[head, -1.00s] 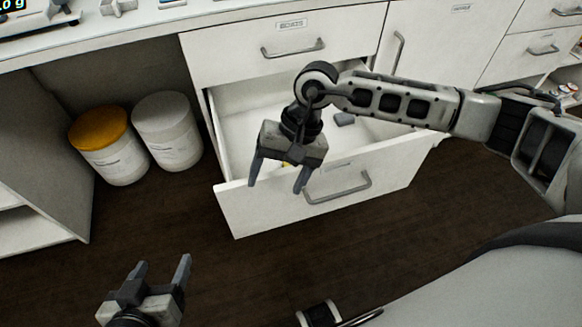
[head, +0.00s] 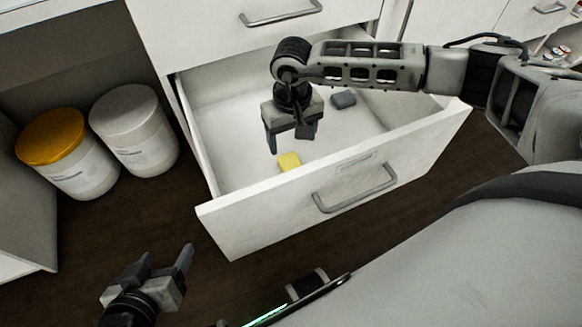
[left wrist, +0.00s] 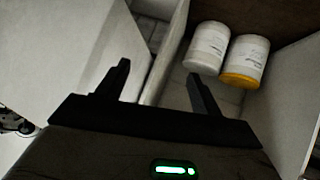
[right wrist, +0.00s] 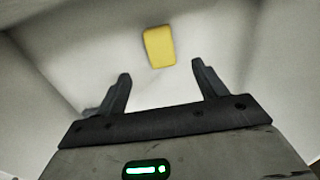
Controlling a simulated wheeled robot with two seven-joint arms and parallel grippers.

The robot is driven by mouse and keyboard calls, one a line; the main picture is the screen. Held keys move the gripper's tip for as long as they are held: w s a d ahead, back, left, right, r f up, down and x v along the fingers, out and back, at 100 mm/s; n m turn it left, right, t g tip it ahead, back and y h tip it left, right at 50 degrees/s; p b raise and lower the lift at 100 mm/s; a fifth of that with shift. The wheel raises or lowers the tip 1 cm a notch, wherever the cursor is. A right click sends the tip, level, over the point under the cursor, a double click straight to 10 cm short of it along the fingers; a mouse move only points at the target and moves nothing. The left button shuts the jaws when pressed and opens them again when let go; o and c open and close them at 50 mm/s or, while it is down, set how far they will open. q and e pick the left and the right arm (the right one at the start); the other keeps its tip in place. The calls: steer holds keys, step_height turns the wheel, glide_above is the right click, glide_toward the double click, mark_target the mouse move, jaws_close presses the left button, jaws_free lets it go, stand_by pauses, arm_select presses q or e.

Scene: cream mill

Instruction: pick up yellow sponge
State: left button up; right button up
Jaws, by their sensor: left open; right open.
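The yellow sponge (head: 289,162) lies on the floor of the open drawer, close to its front panel. It also shows in the right wrist view (right wrist: 159,47), beyond the fingertips and roughly between their lines. My right gripper (head: 289,146) is open and empty, over the drawer just behind the sponge, pointing down. Its two fingers show apart in the right wrist view (right wrist: 161,78), not touching the sponge. My left gripper (head: 167,253) is open and empty, outside the drawer at the lower left. Its spread fingers show in the left wrist view (left wrist: 158,72).
The white drawer (head: 262,214) stands open with a handle on its front. A dark grey block (head: 343,99) lies toward the back of the drawer. A yellow-lidded tub (head: 68,155) and a white tub (head: 134,130) stand left of the drawer. Dark floor is clear in front.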

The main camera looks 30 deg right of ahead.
glide_above(292, 164)
step_height(292, 164, down, 6)
steer(key=shift+s+a+r+b, duration=0.1)
steer(key=shift+s+r+b, duration=0.1)
steer(key=shift+b, duration=0.2)
step_height(292, 164, down, 4)
steer(key=shift+w+f+b, duration=0.15)
steer(key=shift+f+b, duration=0.1)
steer(key=shift+b, duration=0.35)
steer(key=shift+f, duration=0.2)
arm_select(q)
steer(key=shift+w+d+f, duration=0.15)
steer(key=shift+w+d, duration=0.15)
steer(key=shift+d, duration=0.2)
arm_select(e)
steer(key=c, duration=1.1)
arm_select(q)
steer(key=shift+s+f, duration=0.15)
steer(key=shift+f, duration=0.05)
arm_select(e)
steer(key=shift+r, duration=0.1)
